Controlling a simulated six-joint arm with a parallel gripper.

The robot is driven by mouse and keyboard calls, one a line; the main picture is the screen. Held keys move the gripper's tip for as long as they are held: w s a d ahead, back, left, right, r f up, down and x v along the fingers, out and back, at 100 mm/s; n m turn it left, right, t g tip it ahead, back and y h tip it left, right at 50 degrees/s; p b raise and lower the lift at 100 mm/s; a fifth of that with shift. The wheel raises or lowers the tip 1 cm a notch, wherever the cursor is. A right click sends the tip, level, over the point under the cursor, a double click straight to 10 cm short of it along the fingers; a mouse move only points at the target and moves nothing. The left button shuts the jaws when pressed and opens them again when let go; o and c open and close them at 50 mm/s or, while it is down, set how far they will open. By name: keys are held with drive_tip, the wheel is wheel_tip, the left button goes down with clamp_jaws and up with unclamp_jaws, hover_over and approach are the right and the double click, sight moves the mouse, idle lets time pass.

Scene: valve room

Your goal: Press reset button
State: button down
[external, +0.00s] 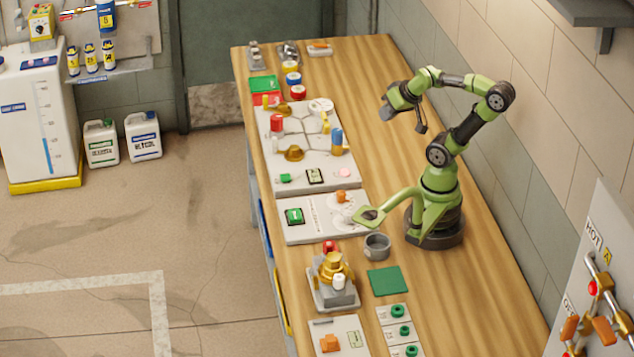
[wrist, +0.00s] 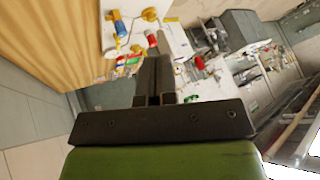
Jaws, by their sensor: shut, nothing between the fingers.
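My gripper (external: 386,113) is raised above the right side of the wooden bench, well clear of the panels. In the wrist view its dark fingers (wrist: 154,70) are together, with nothing between them. A green button (external: 294,216) sits on a light panel left of my base. A small green button (external: 285,178) and a pink round button (external: 345,173) are at the near edge of the valve board. I cannot read any label that says which is the reset button. My gripper touches none of them.
The valve board (external: 318,160) carries pipes, a red valve (external: 277,123) and a blue valve (external: 336,138). A grey cup (external: 377,246) and a brass valve unit (external: 333,270) stand nearer. A tiled wall (external: 480,110) runs along the right. Bare bench lies under the gripper.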

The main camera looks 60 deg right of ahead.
drive_tip(key=w+d+n+t+h, duration=0.1)
drive_tip(key=w+d+n+h, duration=0.2)
drive_tip(key=w, duration=0.8)
drive_tip(key=n+y, duration=0.6)
drive_tip(key=n, duration=0.9)
hover_over(286, 177)
wheel_tip(286, 177, down, 16)
drive_tip(key=shift+f, duration=0.2)
drive_tip(key=shift+f, duration=4.3)
drive_tip(key=shift+f, duration=0.4)
